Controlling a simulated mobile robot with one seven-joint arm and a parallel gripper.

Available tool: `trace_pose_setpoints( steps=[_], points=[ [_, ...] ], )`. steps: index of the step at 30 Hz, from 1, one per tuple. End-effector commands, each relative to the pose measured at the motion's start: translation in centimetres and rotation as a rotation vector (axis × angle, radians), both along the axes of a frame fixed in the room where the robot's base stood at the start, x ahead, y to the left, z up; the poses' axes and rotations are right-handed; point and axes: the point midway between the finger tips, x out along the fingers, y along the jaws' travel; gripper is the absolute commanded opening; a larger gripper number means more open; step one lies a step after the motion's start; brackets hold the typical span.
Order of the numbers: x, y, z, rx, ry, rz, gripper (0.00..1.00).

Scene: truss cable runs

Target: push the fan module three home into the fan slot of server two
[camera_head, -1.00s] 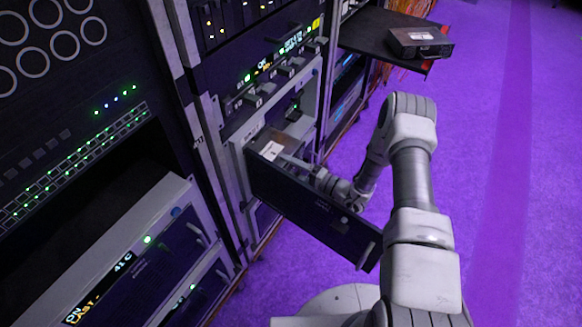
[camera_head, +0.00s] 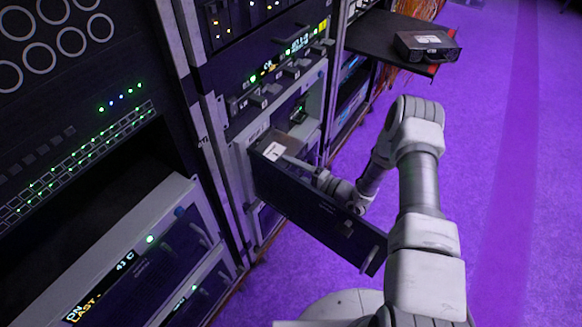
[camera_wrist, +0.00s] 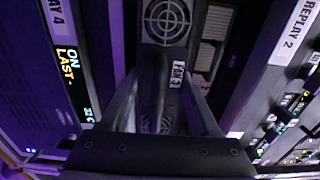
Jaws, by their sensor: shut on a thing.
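The fan module three (camera_head: 287,139) is a dark box with a white label, at the server bay behind the swung-out front panel (camera_head: 315,219) in the head view. In the wrist view its "FAN 3" label (camera_wrist: 178,75) shows beside a dark upright handle bar. My gripper (camera_head: 318,178) reaches in over the panel. It is shut on the module, with its fingers (camera_wrist: 160,98) either side of the handle bar in the wrist view. The slot's inside is hidden, so I cannot tell how deep the module sits.
A dark shelf (camera_head: 372,37) at the back right bears another dark box (camera_head: 427,45). The panel sticks out of the rack under my forearm. Rack units with lit displays (camera_head: 105,287) stand at the left. The purple floor (camera_head: 500,170) at the right is clear.

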Motion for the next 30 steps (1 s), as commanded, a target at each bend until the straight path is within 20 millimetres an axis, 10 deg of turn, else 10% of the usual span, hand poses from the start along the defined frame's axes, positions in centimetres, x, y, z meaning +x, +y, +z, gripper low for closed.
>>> trace_pose_setpoints(
  steps=[30],
  points=[
    [1.6,2.3,0.2,0.002,-0.005,0.0,0.0]
  ],
)
